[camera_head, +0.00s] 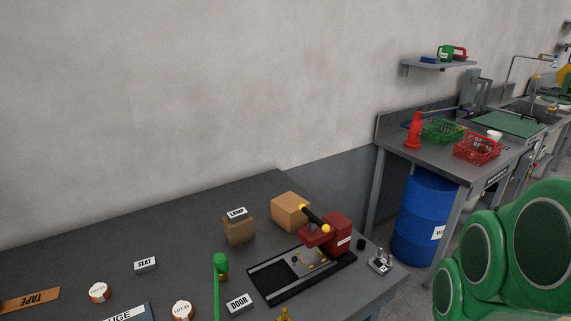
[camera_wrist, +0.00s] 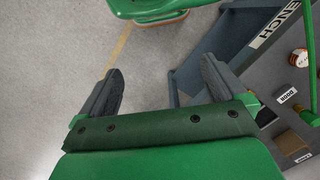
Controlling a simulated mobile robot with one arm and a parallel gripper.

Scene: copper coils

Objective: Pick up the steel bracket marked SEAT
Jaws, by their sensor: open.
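The steel bracket marked SEAT (camera_head: 145,265) is a small grey block with a white label, lying on the dark bench top in the left part of the head view. It is not visible in the wrist view. My gripper (camera_wrist: 160,85) shows only in the wrist view, with its two dark fingers wide apart and nothing between them. It hangs over the floor beside the bench, away from the bracket.
On the bench (camera_head: 80,255) are a DOOR block (camera_head: 240,304), a LAMP block (camera_head: 237,213) on a brown box, a red press (camera_head: 330,240), two LOT rolls (camera_head: 99,292) and a TAPE strip (camera_head: 30,299). A thin green post (camera_head: 216,290) stands nearby. Bare surface surrounds the SEAT bracket.

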